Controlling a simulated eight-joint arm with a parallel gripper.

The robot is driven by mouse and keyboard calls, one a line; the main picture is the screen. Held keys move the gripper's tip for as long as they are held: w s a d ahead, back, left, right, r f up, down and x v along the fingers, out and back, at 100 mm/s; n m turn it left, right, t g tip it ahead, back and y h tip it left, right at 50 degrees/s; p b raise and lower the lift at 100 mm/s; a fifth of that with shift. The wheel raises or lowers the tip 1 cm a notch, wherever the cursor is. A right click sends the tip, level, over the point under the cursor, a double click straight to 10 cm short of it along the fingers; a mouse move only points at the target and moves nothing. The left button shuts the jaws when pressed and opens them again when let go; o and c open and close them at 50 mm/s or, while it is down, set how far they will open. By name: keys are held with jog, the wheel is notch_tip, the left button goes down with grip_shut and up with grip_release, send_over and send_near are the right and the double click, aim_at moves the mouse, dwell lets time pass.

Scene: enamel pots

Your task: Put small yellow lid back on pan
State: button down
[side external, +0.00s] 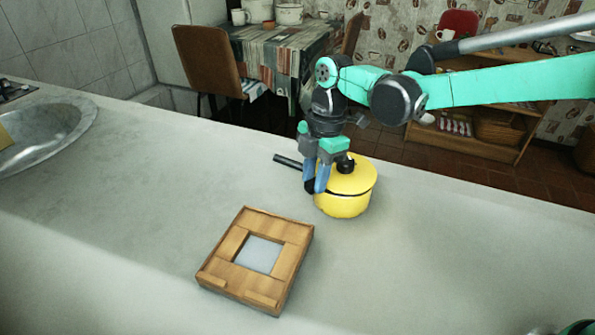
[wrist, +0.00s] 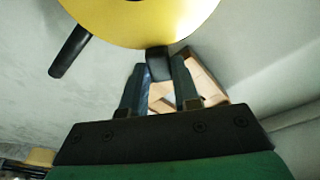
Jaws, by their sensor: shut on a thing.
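The yellow pan (side external: 343,207) stands on the counter, right of the middle in the side view. The yellow lid (side external: 362,181) with a black knob (side external: 346,164) is on top of it, with a dark line along the rim; I cannot tell if it is fully seated. The pan's long black handle (side external: 288,161) points left; it also shows in the wrist view (wrist: 70,52). My gripper (side external: 315,189) points down at the pan's near left edge. Its fingers are shut on a short black side grip (wrist: 158,63) at the yellow rim. Whether this belongs to pan or lid is unclear.
A square wooden frame (side external: 285,262) with a pale centre lies on the counter (side external: 150,200) in front of the pan. A metal sink (side external: 45,135) is at the far left. The counter right of the pan is clear.

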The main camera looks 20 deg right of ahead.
jog(key=shift+f, duration=0.6)
jog(key=c, duration=0.6)
grip_release()
jog(key=shift+o, duration=0.2)
jog(key=shift+r, duration=0.1)
jog(key=r, duration=0.3)
jog(key=d+r, duration=0.1)
jog(key=r, duration=0.1)
jog(key=s+d+r+m+t+h, duration=0.1)
jog(key=s+d+r+m+t, duration=0.1)
jog(key=s+d+m+t, duration=0.5)
jog(key=s+d+m, duration=0.6)
jog(key=d+m, duration=0.1)
jog(key=m, duration=0.7)
jog(key=shift+r+h, duration=0.3)
jog(key=shift+h, duration=0.1)
